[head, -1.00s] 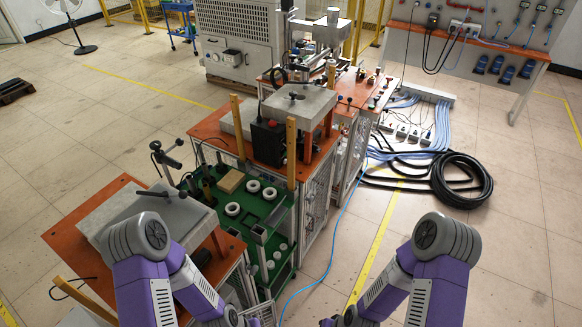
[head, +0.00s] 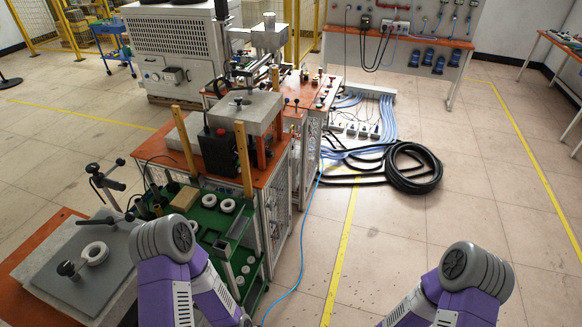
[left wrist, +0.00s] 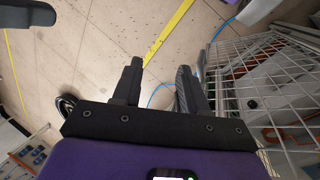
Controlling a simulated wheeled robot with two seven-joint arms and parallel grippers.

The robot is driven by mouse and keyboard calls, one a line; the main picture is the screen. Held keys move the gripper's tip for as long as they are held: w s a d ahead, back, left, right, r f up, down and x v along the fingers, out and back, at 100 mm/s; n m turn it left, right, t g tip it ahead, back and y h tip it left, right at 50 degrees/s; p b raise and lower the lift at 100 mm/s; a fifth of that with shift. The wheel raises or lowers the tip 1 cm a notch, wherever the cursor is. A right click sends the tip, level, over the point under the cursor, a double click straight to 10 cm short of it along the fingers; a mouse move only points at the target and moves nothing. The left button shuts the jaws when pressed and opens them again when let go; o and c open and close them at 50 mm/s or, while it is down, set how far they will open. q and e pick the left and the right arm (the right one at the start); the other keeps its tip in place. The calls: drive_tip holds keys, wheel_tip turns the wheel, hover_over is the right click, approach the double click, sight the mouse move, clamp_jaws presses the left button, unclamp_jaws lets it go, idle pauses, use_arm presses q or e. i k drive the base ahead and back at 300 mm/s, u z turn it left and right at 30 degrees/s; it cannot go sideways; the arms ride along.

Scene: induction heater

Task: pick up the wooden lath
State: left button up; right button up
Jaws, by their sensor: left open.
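Two upright wooden laths show in the head view. One lath (head: 185,143) stands at the left front of the orange-topped bench. The other lath (head: 243,160) stands at that bench's right front corner, beside the black box.
A green shelf trolley (head: 190,205) with white rings stands in front of the bench. A grey plate (head: 60,285) with a ring lies at left. A coiled black hose (head: 412,168) and blue cables lie on the floor. A wire mesh panel (left wrist: 250,85) is close right of my left gripper.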

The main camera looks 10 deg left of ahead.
sight(241, 137)
drive_tip(key=z, duration=0.7)
drive_tip(key=i, duration=1.95)
drive_tip(key=u, duration=3.2)
